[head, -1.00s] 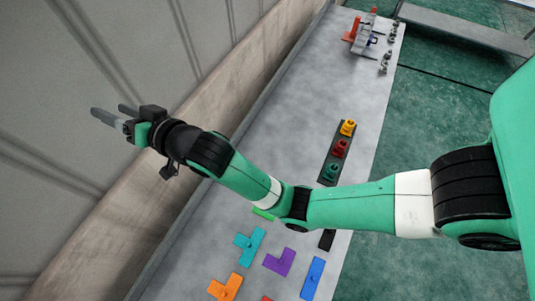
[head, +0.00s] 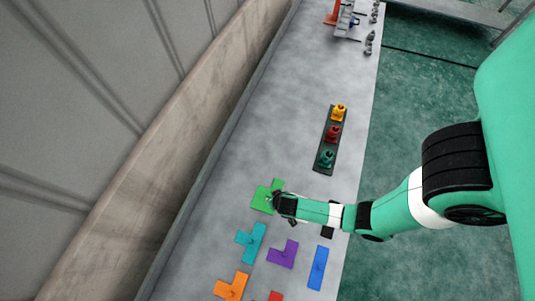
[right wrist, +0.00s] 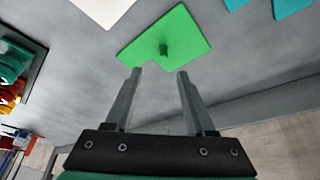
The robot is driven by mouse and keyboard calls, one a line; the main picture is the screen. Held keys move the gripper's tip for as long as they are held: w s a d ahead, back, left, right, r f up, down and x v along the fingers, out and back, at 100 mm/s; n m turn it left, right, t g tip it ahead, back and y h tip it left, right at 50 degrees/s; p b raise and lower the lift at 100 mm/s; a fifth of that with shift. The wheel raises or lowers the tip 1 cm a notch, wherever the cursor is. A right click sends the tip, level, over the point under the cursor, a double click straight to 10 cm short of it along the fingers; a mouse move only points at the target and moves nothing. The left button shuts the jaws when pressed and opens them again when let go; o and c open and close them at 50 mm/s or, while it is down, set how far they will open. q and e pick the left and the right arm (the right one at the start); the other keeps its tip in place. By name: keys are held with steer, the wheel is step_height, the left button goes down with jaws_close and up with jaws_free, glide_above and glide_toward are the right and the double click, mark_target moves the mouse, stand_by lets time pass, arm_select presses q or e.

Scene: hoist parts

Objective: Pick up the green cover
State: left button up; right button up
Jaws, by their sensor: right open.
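The green cover (head: 263,199), a flat angular plate, lies on the grey table in the head view. In the right wrist view the cover (right wrist: 190,38) shows a small upright green knob near its middle. My right gripper (head: 278,203) is over the right part of the cover and hides some of it. In the right wrist view my right gripper (right wrist: 159,73) is open and empty, its two fingers apart and pointing at the cover with the knob roughly between their lines. My left gripper is not in view.
Teal (head: 251,241), purple (head: 283,253), orange (head: 232,287) and blue (head: 317,268) plates lie nearby. A dark tray (head: 320,168) holds yellow, red and dark green parts. A white plate (right wrist: 104,8) lies beside the cover. The table is clear toward the wall.

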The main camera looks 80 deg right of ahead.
mark_target(268, 195)
steer(key=b+x, duration=0.2)
steer(key=x, duration=0.1)
steer(key=shift+f, duration=0.3)
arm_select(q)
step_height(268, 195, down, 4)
arm_select(e)
steer(key=shift+w+d+f, duration=0.1)
steer(key=shift+w, duration=0.05)
steer(key=b+x, duration=0.5)
steer(key=shift+w+f, duration=0.1)
steer(key=shift+w, duration=0.25)
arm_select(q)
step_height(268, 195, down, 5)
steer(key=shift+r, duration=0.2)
arm_select(e)
jaws_close()
